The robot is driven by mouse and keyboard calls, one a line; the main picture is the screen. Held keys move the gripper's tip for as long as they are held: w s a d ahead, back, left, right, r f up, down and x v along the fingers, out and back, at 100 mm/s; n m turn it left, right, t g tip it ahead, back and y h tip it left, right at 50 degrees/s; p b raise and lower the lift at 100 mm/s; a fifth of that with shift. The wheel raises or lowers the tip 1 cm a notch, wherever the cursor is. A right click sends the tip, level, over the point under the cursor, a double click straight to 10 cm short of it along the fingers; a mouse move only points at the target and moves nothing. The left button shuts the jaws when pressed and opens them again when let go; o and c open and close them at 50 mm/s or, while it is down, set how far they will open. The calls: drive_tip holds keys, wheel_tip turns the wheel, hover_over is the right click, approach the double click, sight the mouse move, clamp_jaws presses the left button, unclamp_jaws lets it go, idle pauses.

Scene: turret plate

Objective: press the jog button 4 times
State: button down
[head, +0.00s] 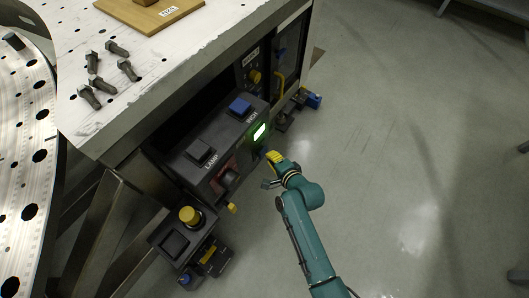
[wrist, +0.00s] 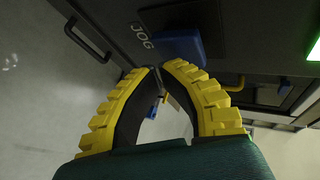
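The jog button is a blue block (head: 240,106) on top of the dark control box, beside the label JOG. In the wrist view the blue button (wrist: 181,46) sits just beyond my fingertips, next to the same label. My gripper (head: 272,157) has yellow ribbed fingers and is at the front of the box, below and to the right of the button. In the wrist view the fingertips (wrist: 158,69) come together with nothing held between them. I see no contact between the fingers and the button.
The control box also carries a grey LAMP button (head: 198,150), a lit green display (head: 259,132) and a dark red-sided knob (head: 229,178). A yellow button (head: 190,215) stands lower left. Bolts (head: 96,62) lie on the plate above. Open floor (head: 400,150) is to the right.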

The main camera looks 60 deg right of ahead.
drive_tip(key=shift+w+d, duration=0.1)
drive_tip(key=shift+w, duration=0.55)
idle(0.6)
drive_tip(key=shift+s, duration=0.1)
drive_tip(key=shift+s+p, duration=0.5)
drive_tip(key=shift+s, duration=0.45)
drive_tip(key=s, duration=0.2)
drive_tip(key=s+a, duration=0.1)
drive_tip(key=s, duration=0.2)
drive_tip(key=shift+p, duration=0.35)
